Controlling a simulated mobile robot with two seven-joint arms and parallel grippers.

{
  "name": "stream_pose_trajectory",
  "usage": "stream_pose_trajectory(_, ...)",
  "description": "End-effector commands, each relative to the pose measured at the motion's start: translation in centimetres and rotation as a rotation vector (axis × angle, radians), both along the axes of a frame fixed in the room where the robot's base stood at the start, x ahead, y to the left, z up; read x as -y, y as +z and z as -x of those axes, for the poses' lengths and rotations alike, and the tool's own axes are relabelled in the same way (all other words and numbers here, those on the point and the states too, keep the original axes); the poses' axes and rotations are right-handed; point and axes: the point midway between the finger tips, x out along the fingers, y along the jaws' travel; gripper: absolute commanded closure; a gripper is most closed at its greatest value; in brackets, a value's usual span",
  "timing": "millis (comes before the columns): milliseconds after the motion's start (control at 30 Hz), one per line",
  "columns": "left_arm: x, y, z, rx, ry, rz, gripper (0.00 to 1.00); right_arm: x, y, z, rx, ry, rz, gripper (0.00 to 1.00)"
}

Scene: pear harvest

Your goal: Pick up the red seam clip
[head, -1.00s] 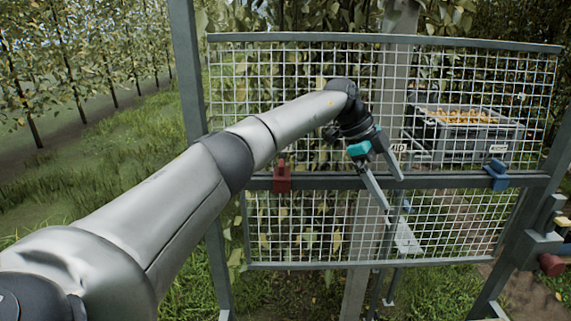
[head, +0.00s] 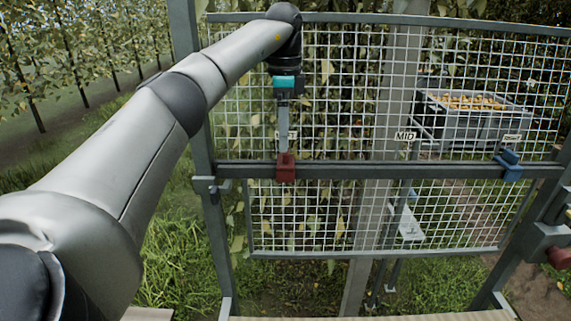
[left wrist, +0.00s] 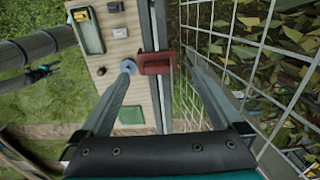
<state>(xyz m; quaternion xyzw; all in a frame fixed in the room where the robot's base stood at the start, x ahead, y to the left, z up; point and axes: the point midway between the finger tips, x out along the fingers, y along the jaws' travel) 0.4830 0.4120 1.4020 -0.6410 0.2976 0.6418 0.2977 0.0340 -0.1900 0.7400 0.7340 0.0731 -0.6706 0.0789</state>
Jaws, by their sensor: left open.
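The red seam clip (head: 286,167) sits on the grey horizontal rail (head: 380,170) near its left end, in front of the wire mesh. In the left wrist view the clip (left wrist: 156,63) lies straight ahead, between the two fingertips. My left gripper (head: 284,148) points down just above the clip in the head view, with its jaws open. In the left wrist view my left gripper (left wrist: 160,70) has one finger on each side of the clip. I cannot tell whether either finger touches it. My right gripper is not in view.
A blue clip (head: 508,165) sits on the rail's right end. Wire mesh panels (head: 330,80) stand close behind the rail. A grey crate of pears (head: 470,128) stands beyond the mesh. A wooden board (left wrist: 120,75) holding small items shows below in the left wrist view.

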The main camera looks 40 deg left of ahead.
Motion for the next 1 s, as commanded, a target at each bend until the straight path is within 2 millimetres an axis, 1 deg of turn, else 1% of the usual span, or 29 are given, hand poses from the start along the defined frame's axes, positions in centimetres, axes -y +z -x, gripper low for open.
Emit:
stream_pose_trajectory(33,0.0,-0.7,0.0,-0.003,0.0,0.0,0.0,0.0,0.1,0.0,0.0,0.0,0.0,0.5)
stream_pose_trajectory(100,0.0,-1.5,0.0,-0.001,0.0,0.0,0.0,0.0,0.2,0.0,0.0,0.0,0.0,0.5)
stream_pose_trajectory(367,0.2,-3.1,0.1,-0.003,-0.001,0.0,0.0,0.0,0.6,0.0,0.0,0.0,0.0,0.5)
stream_pose_trajectory(533,0.5,-5.3,0.2,-0.004,-0.001,0.0,0.0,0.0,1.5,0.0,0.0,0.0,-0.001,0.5)
stream_pose_trajectory(667,0.6,-6.9,0.1,-0.001,-0.002,0.0,0.0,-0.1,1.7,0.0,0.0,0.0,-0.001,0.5)
stream_pose_trajectory(767,0.6,-7.3,0.1,0.001,-0.002,0.001,0.0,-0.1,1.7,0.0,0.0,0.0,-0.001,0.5)
stream_pose_trajectory(967,0.6,-7.4,0.1,0.001,-0.002,0.001,0.0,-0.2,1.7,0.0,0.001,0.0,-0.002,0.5)
stream_pose_trajectory(1000,0.6,-7.4,0.1,0.001,-0.002,0.001,0.05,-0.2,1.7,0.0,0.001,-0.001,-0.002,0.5)
